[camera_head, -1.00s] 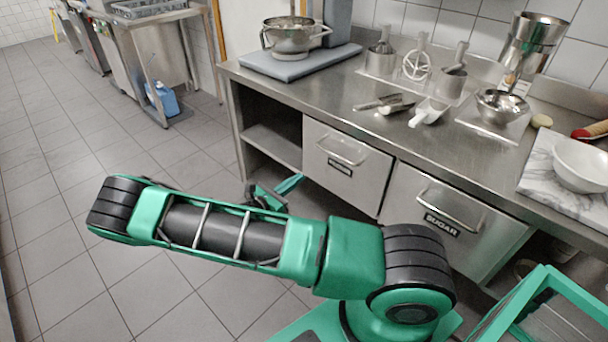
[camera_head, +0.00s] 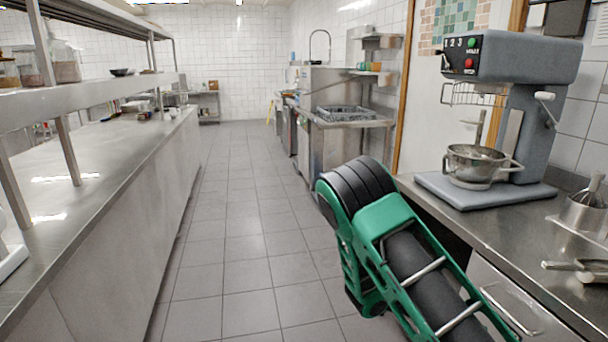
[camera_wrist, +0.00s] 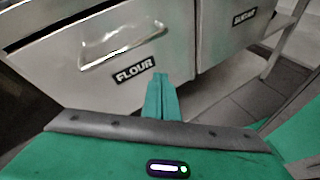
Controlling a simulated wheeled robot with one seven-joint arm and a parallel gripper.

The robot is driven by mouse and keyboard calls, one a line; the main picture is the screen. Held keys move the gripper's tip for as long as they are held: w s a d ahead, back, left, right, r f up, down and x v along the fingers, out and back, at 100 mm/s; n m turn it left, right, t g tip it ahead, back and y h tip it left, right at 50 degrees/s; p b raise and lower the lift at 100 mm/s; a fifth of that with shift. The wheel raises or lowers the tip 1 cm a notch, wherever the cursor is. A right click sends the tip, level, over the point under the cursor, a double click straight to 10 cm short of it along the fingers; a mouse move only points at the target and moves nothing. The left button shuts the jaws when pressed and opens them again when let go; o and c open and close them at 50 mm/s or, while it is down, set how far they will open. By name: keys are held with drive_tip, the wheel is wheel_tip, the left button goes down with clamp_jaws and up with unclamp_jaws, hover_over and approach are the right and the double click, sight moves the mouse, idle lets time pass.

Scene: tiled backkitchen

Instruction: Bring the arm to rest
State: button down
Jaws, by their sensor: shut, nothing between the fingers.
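My arm, green with black joints, is folded at the lower right in the head view. My gripper (camera_wrist: 161,90) shows in the wrist view as green fingers pressed together, empty. It points toward the steel drawer labelled FLOUR (camera_wrist: 120,92), which fills the upper left of that view. I cannot tell the exact gap between the fingertips and the drawer front. The gripper is hidden in the head view.
A steel counter (camera_head: 500,228) on the right carries a grey stand mixer (camera_head: 520,100) with a metal bowl (camera_head: 476,165). A long steel bench (camera_head: 95,180) with a shelf runs along the left. The tiled aisle (camera_head: 235,215) between is clear. A SUGAR drawer (camera_wrist: 238,45) adjoins the flour drawer.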

drive_tip(key=s+a+r+m+t+y, duration=0.1)
drive_tip(key=s+a+r+m+y, duration=0.1)
drive_tip(key=s+r+m+y, duration=0.4)
drive_tip(key=s+a+r+m+t+y, duration=0.1)
drive_tip(key=s+a+r+m+y, duration=0.1)
drive_tip(key=s+r+m+y, duration=0.5)
drive_tip(key=s+r+m, duration=0.5)
drive_tip(key=s+r, duration=0.2)
drive_tip(key=s, duration=0.6)
drive_tip(key=shift+s+r, duration=0.15)
drive_tip(key=shift+r, duration=0.2)
drive_tip(key=shift+s+d, duration=0.1)
drive_tip(key=shift+d, duration=0.05)
